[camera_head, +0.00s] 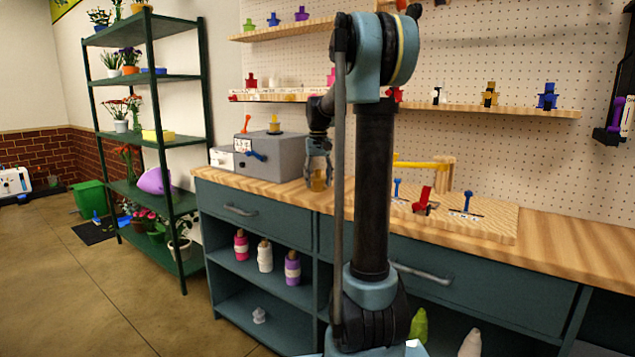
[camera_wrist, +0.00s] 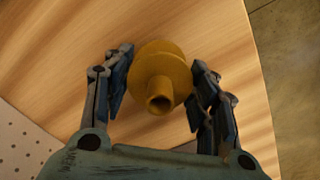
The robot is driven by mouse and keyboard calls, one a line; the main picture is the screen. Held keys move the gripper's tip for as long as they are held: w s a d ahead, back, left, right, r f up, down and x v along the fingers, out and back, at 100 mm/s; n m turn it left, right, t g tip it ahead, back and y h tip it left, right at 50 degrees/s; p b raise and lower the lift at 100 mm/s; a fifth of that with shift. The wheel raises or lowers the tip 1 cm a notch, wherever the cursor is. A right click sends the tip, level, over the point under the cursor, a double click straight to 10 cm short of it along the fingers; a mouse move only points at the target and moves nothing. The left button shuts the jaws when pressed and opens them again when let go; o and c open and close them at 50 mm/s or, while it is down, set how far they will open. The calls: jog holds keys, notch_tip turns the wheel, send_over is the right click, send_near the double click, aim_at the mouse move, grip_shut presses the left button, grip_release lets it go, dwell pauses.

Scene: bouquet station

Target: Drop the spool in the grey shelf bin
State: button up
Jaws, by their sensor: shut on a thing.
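My gripper (camera_head: 319,172) is shut on a yellow-ochre spool (camera_head: 318,183) at the front edge of the wooden counter, just right of a grey box. In the wrist view my gripper (camera_wrist: 160,92) has a finger on each side of the spool (camera_wrist: 158,78), whose hollow end faces the camera. Wooden counter top lies behind it; I cannot tell whether the spool touches it. No open grey bin is clearly seen; the grey box (camera_head: 285,158) on the counter carries small coloured items and a label.
A green rack (camera_head: 155,140) with plants stands at the left. Several bottle-shaped spools, including a purple one (camera_head: 292,268), stand on the shelf under the counter. A wooden board (camera_head: 490,222) with small tools lies right of my arm. The counter's far right is clear.

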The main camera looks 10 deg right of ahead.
jog(key=o, duration=1.2)
